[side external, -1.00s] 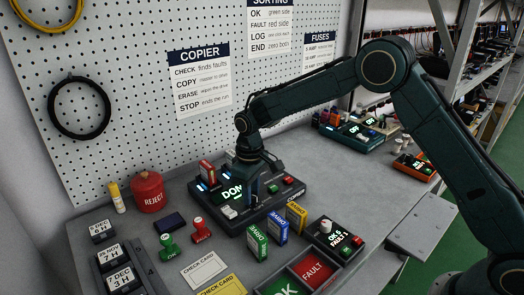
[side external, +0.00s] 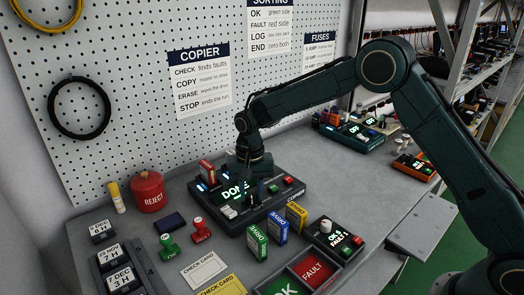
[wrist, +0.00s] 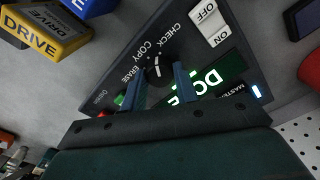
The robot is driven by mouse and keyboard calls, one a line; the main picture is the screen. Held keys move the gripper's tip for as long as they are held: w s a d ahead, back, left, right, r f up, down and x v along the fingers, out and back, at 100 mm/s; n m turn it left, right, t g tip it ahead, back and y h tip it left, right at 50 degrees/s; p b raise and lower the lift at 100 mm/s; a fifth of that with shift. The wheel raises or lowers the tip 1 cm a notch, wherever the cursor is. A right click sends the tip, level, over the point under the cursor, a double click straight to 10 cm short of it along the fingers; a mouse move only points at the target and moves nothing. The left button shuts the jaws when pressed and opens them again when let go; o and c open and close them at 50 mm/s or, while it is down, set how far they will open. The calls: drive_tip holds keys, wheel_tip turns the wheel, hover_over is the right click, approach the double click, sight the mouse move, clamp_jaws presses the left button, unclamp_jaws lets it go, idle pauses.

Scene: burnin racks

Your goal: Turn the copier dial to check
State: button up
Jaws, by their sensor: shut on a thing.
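The copier (side external: 283,209) is a dark box on the bench with a lit display reading "DON", the rest of it covered in the side view. In the wrist view its black dial (wrist: 155,72) has a white pointer mark. The printed words ERASE, COPY and CHECK arc around the dial. The mark points toward the gap between COPY and CHECK; its exact setting is hard to tell. My gripper (wrist: 159,75) points down at the copier, its two blue fingers shut on the dial from either side. In the side view my gripper (side external: 257,187) partly hides the dial.
A white OFF/ON switch (wrist: 210,22) sits close to the dial. Green (side external: 257,242), blue and yellow (side external: 296,215) drives stand in front of the copier. A red drive (side external: 207,173) stands at its back left. Stamps and a red reject pot (side external: 147,192) are left.

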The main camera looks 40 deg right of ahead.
sight(252, 194)
drive_tip(key=shift+m, duration=1.3)
drive_tip(key=shift+r, duration=0.1)
drive_tip(key=o, duration=1)
wheel_tip(252, 194, up, 14)
drive_tip(key=shift+f, duration=0.15)
